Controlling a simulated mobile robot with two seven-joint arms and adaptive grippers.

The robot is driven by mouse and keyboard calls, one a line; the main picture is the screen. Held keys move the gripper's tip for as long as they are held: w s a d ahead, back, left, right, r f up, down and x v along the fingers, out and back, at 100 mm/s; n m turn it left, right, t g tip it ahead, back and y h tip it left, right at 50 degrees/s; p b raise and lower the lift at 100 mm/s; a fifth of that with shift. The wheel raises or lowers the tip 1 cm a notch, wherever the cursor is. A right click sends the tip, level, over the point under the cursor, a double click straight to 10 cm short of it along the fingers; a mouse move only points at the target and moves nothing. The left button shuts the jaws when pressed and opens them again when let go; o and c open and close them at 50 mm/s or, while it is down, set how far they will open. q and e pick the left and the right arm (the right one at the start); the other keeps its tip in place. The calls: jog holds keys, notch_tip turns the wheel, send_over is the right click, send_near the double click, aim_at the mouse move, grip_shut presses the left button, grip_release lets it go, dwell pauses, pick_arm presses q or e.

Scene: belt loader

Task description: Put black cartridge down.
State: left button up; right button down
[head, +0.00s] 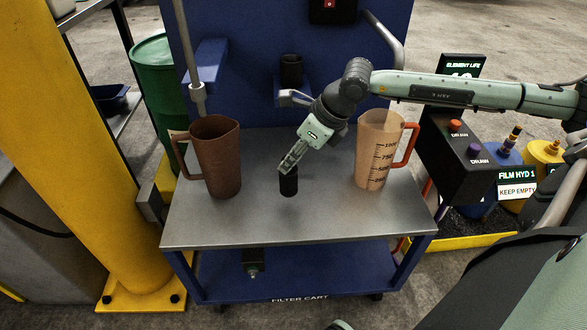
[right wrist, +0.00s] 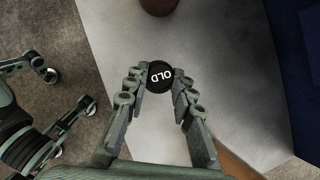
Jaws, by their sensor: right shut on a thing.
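My right gripper (head: 289,168) reaches down over the middle of the cart's grey top and is shut on the black cartridge (head: 289,184). The cartridge is a short dark cylinder, held upright by its upper end. Its lower end is at or just above the cart top (head: 250,222); I cannot tell whether it touches. In the right wrist view, the gripper's fingers (right wrist: 160,86) close around the cartridge (right wrist: 160,76), whose round end reads "OLD". I cannot make out my left gripper in the head view.
A brown jug (head: 216,160) stands left of the cartridge, and a clear graduated jug (head: 372,150) with a reddish handle stands to the right. Another dark cylinder (head: 291,70) is at the blue back panel. The cart top in front is clear. A yellow post (head: 110,150) stands left.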

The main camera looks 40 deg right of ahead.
aim_at(296, 167)
jog(key=shift+w+d+f, duration=0.35)
jog(key=shift+d+f, duration=0.05)
jog(key=shift+d, duration=0.15)
jog(key=shift+f, duration=1.95)
jog(key=c, duration=1.3)
grip_release()
